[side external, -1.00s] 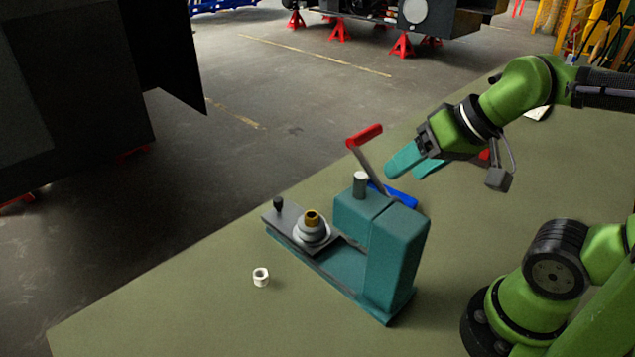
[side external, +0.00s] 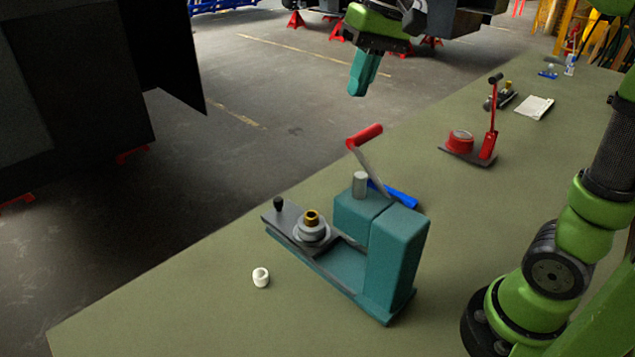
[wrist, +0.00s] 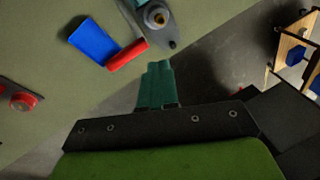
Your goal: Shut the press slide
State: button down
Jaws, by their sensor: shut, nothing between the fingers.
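The teal press (side external: 397,255) stands on the green table. Its dark slide plate (side external: 287,222) sticks out to the left, away from the press body, with a black knob (side external: 278,203) at its outer end. A grey round holder with a brass ring (side external: 312,218) sits on the slide. The red-handled lever (side external: 364,136) is raised. My gripper (side external: 357,88) is shut and empty, above and behind the press, clear of it. In the wrist view, the teal fingers (wrist: 158,72) point toward the slide's knob end (wrist: 172,44) and the red handle (wrist: 127,54).
A white nut-like ring (side external: 261,277) lies on the table in front of the slide. A blue bar (side external: 400,194) lies behind the press. A red tool with a lever (side external: 460,143) stands farther back right, near a white sheet (side external: 534,107). Table left of the slide is clear.

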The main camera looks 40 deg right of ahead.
jog(key=w+d+f+m+g, duration=0.2)
jog(key=w+f+g, duration=0.3)
jog(key=w+f, duration=0.9)
jog(key=shift+g, duration=0.5)
jog(key=f, duration=0.5)
jog(key=a+f, duration=0.1)
jog(key=f, duration=1.1)
jog(key=shift+s+a+f, duration=0.1)
jog(key=shift+s+a, duration=0.1)
jog(key=shift+s, duration=0.05)
jog(key=shift+s+a, duration=0.35)
jog(key=shift+s, duration=0.25)
jog(key=shift+s+a, duration=0.35)
jog(key=shift+s, duration=0.2)
jog(key=shift+s+a, duration=0.3)
jog(key=shift+s, duration=0.2)
